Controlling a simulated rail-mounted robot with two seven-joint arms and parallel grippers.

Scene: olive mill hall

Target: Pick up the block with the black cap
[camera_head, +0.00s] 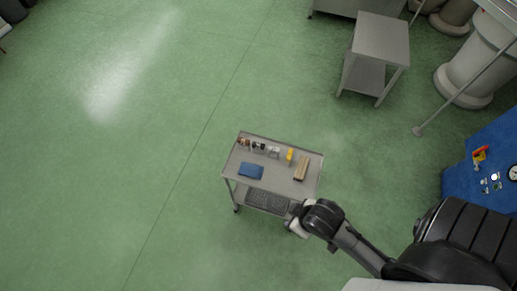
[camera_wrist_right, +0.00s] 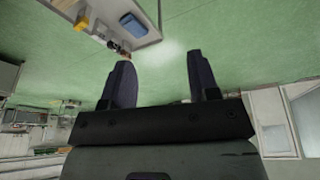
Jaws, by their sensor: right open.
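A row of small items (camera_head: 259,146) stands along the back of the grey cart (camera_head: 230,166). Some look dark, others reddish brown or whitish. They are too small for me to tell which one is the block with the black cap. My right gripper (camera_wrist_right: 160,58) is open, with nothing between its fingers in the right wrist view. In the head view my right arm reaches in from the right, and its hand is at the cart's near right corner, away from the row. My left gripper is in neither view.
The cart top also holds a blue piece (camera_head: 251,170), a yellow item (camera_head: 289,155) and a wooden piece (camera_head: 301,168). A metal table (camera_head: 381,38) stands at the back right. A blue panel (camera_head: 485,170) is at the right. The green floor left of the cart is clear.

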